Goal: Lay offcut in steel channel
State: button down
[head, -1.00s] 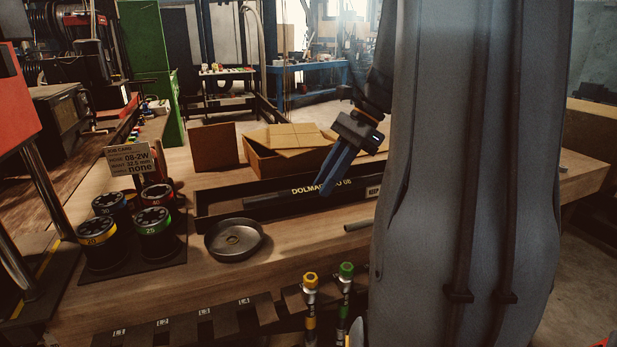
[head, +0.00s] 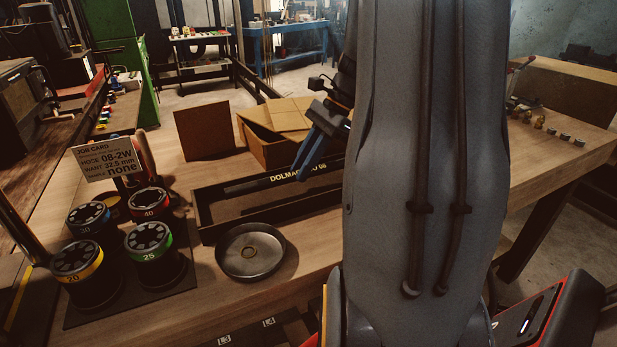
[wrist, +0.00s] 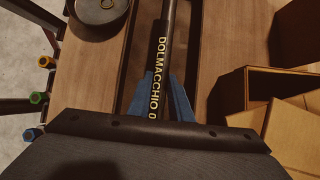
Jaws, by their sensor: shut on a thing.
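My gripper (head: 302,170) has blue fingers, points down and is shut on the offcut, a dark hose length with yellow "DOLMACCHIO 0…" lettering. In the wrist view the offcut (wrist: 160,62) runs lengthwise between the fingers (wrist: 160,100). In the head view the offcut (head: 256,185) runs along the long dark steel channel (head: 212,230), within its outline. Whether it touches the channel floor or hangs just above cannot be told. The channel also shows in the wrist view (wrist: 186,60). My arm hides the channel's right end in the head view.
A round metal dish (head: 250,268) stands in front of the channel. Several numbered die sets (head: 148,250) and a job card (head: 104,160) are at left. An open cardboard box (head: 270,150) and a brown panel (head: 204,132) stand behind. Small fittings (head: 540,122) lie at right.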

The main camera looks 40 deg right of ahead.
jog(key=shift+f, duration=2.05)
jog(key=c, duration=1.6)
grip_release()
jog(key=shift+f, duration=0.15)
jog(key=b+v, duration=0.1)
jog(key=v, duration=1.1)
jog(key=shift+r, duration=0.2)
